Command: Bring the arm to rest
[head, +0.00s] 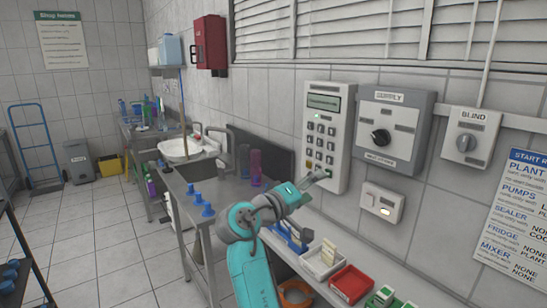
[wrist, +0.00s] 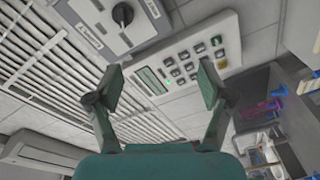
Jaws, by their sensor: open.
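My arm is teal and grey and reaches up from the bottom middle of the head view. My gripper (head: 319,177) is at its end, close to the lower part of the keypad panel (head: 324,135) on the wall. In the wrist view my gripper (wrist: 158,85) has its two fingers spread wide with nothing between them. The keypad panel (wrist: 185,72) shows beyond and between the fingers, with its small screen and dark buttons. I cannot tell from these frames whether a fingertip touches the panel.
A grey supply box (head: 393,125) with a black knob, a blind switch (head: 469,138) and a small white switch (head: 382,203) are on the wall. Below, a white tray (head: 323,262) and a red tray (head: 351,284) sit on the bench.

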